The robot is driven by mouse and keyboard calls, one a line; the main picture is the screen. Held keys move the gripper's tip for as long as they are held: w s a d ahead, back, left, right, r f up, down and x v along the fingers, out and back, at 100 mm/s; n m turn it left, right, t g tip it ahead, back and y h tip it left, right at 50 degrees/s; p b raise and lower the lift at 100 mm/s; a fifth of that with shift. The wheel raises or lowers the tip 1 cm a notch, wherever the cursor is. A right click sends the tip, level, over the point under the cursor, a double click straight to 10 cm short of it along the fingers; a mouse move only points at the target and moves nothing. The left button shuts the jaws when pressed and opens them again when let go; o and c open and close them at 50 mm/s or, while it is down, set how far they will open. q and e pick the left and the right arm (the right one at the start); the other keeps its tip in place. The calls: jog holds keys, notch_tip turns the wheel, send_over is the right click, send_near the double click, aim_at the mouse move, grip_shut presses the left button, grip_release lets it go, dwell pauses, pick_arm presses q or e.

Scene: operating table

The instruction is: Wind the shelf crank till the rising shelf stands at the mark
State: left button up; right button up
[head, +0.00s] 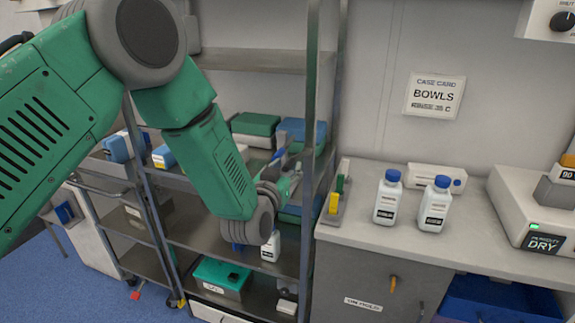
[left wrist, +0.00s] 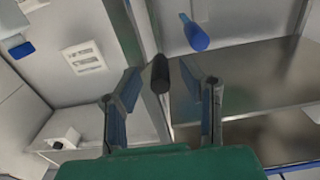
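My left gripper (head: 284,172) is at the front right upright of the metal rack, partly hidden by its own wrist in the head view. In the left wrist view its two fingers (left wrist: 164,88) stand apart. A short black grip (left wrist: 160,73), perhaps the crank handle, shows between the fingertips; I cannot tell whether they touch it. A blue rounded piece (left wrist: 195,34) is beyond it. The rack's shelves (head: 245,59) are grey; I cannot tell which one rises. A yellow block (head: 334,203) and a green block (head: 340,184) stand at the counter's left edge, possibly marks. My right gripper is out of view.
The counter (head: 360,223) right of the rack holds two white bottles (head: 388,198) (head: 434,204) with blue caps and a device labelled DRY (head: 540,215). A BOWLS card (head: 434,98) hangs on the wall. Green box (head: 221,278) and other containers fill the rack.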

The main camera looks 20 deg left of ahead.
pick_arm(q)
jog(key=shift+w, duration=0.3)
grip_shut()
